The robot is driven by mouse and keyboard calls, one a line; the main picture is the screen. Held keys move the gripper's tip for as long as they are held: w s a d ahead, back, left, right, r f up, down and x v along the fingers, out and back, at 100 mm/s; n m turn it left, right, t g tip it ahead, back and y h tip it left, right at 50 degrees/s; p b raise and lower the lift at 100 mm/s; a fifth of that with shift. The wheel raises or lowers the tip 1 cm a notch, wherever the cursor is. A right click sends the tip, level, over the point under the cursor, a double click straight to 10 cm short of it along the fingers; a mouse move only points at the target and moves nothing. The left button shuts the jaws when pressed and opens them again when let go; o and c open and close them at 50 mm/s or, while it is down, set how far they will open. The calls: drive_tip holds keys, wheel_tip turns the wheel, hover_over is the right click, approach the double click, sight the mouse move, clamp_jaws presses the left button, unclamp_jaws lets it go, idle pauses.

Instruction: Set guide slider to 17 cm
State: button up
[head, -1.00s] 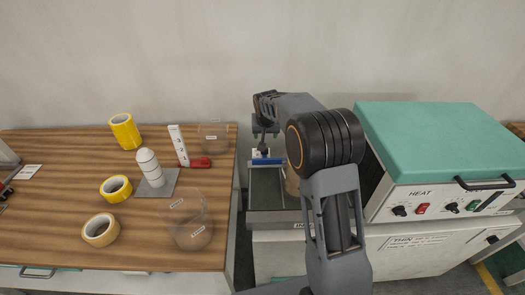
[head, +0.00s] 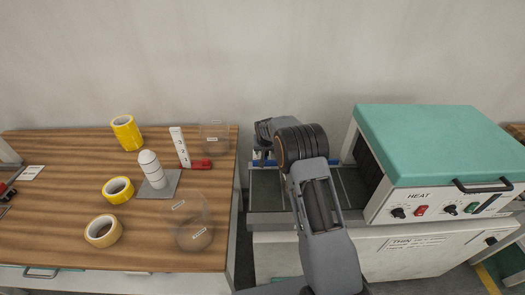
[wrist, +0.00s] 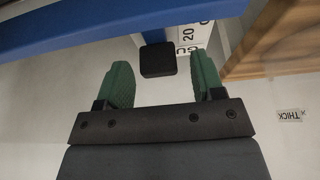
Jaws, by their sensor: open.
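In the wrist view the guide slider's black knob (wrist: 157,60) lies between the two green fingers of my gripper (wrist: 160,72). The fingers stand apart, with a gap on each side of the knob; I cannot tell how deep it sits between them.
A teal-topped heat machine (head: 440,140) stands right of the bed. A wooden table (head: 60,220) at left holds tape rolls (head: 126,132), a white stacked cylinder (head: 150,168), a red-based upright scale (head: 181,150) and clear bins (head: 194,235). A wall stands behind.

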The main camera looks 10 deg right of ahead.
drive_tip(key=shift+w+f, duration=0.15)
drive_tip(key=shift+f, duration=0.25)
drive_tip(key=shift+c, duration=0.4)
clamp_jaws()
